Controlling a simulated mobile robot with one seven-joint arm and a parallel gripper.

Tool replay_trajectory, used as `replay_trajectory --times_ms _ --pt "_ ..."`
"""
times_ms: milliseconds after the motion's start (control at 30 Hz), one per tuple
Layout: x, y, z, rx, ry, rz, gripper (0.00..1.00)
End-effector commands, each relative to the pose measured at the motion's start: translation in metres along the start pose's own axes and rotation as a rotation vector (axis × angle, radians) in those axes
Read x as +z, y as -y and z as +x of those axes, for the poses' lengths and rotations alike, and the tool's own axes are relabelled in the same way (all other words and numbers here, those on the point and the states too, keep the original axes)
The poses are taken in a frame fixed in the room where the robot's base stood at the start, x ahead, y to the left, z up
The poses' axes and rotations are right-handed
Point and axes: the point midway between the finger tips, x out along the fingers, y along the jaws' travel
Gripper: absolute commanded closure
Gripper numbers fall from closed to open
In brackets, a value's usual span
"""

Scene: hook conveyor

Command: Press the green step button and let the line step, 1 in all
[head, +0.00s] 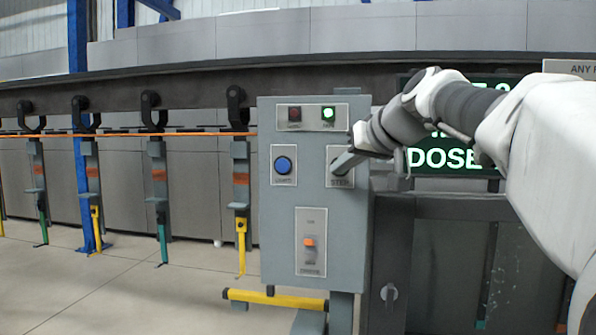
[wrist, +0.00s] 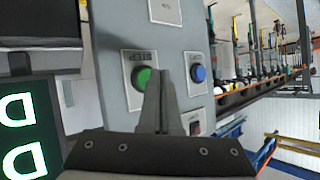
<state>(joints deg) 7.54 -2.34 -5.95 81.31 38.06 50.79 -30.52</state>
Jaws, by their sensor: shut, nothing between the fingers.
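The green step button (wrist: 144,79) shows in the wrist view on its plate marked STEP, partly behind my fingers. In the head view my gripper (head: 343,168) covers the button, and only the STEP plate (head: 341,182) shows around it. My gripper is shut and empty, with its fingertips (wrist: 163,72) at the button's edge in the wrist view. I cannot tell whether they touch it. The grey control box (head: 267,240) carries a blue button (head: 284,165), an orange switch (head: 309,242), a lit green lamp (head: 328,114) and a dark red lamp (head: 295,114).
An overhead rail (head: 200,90) carries several hooks with hanging grey, yellow and green parts on the left. A green-lit sign (head: 440,158) reading DOSE is partly hidden behind my arm. A yellow bar (head: 275,299) juts out below the box. The floor at left is open.

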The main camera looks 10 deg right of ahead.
Motion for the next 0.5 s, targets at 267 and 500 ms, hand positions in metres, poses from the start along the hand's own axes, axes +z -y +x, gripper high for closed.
replay_trajectory --times_ms 267,500 --pt "0.0007 0.001 -0.0009 0.0 0.001 0.0 1.0" --pt "0.0099 0.0086 -0.0104 -0.002 -0.001 -0.002 1.0"
